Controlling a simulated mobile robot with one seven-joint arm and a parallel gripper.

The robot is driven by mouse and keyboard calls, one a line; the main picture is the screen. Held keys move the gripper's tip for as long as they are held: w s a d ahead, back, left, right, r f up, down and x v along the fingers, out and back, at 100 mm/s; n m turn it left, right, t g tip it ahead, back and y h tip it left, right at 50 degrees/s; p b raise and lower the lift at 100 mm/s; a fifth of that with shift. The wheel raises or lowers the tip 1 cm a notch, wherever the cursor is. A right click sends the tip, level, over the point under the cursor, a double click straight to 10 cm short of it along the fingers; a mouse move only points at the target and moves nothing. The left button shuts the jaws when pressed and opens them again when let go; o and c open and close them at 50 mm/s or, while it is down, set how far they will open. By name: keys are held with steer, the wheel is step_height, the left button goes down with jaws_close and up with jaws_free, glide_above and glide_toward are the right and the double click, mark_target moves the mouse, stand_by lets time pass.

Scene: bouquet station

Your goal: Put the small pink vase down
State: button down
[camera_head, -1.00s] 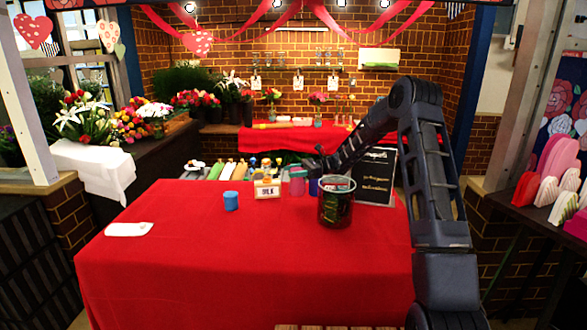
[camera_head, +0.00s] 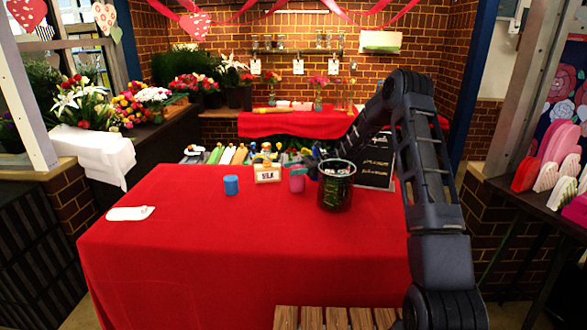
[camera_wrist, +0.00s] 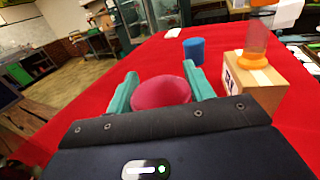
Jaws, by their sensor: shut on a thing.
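The small pink vase (camera_head: 297,181) is at the red table's far side, between the orange-topped SILK box and the dark glass container. In the wrist view, the round pink top of the vase (camera_wrist: 161,92) sits between my two teal fingers. My gripper (camera_wrist: 160,85) is shut on it. In the head view, my arm reaches in from the right behind the dark container, and my gripper is small and partly hidden there. The vase looks upright, with its base at or very near the tablecloth; I cannot tell whether it touches.
The SILK box (camera_head: 267,174) stands just left of the vase, with a blue cup (camera_head: 231,185) farther left. The dark container (camera_head: 336,186) stands close on the right, a black sign (camera_head: 376,172) behind it. A white card (camera_head: 130,213) lies far left. The red table's (camera_head: 240,250) front is clear.

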steer(key=shift+f, duration=0.55)
stand_by(0.4)
steer(key=shift+c, duration=2.4)
jaws_free()
step_height(320, 180, up, 19)
steer(key=s+d+r+n+t+h, duration=0.2)
steer(key=s+d+n+h, duration=0.15)
steer(key=s+d, duration=0.45)
steer(key=s+d+r+n+t+h, duration=0.1)
steer(key=s+d+n+t+h, duration=0.25)
steer(key=s, duration=0.75)
steer(key=s+d+f+n+t+h, duration=0.1)
steer(key=s+d+n+t+h, duration=0.2)
steer(key=s+d, duration=0.7)
steer(key=s+d+f+n+t+h, duration=0.2)
steer(key=s+d+h, duration=0.4)
steer(key=s+d, duration=0.5)
steer(key=shift+s+d+n+t+h, duration=0.3)
steer(key=shift+s+n+t, duration=0.15)
steer(key=shift+s+n, duration=0.35)
